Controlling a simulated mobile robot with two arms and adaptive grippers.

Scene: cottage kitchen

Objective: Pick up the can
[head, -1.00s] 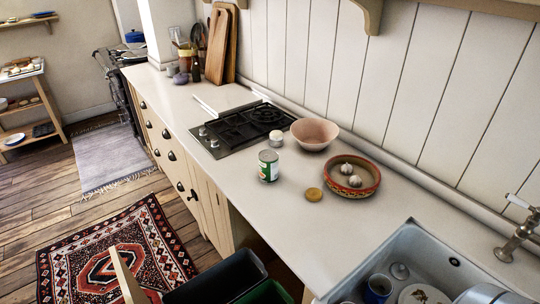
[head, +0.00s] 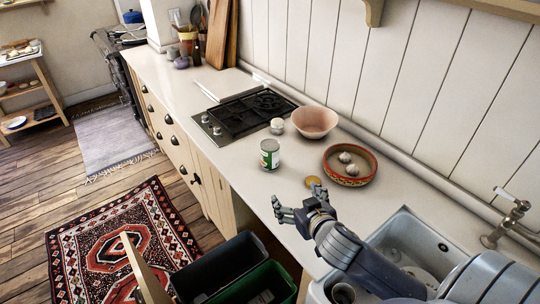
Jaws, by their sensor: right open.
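The can (head: 269,154) is a small upright tin with a green and white label. It stands on the white counter (head: 240,172) in front of the hob. My right gripper (head: 299,199) comes in from the lower right, over the counter's front part. It is open and empty, below and right of the can in the picture, with a clear gap between them. My left gripper is not in view.
A yellow round item (head: 312,181) lies by the gripper, partly hidden. A patterned dish (head: 350,171) with garlic, a pink bowl (head: 314,121) and a small white jar (head: 277,126) stand nearby. The hob (head: 245,112) is behind. Open bins (head: 222,265) sit below the counter edge.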

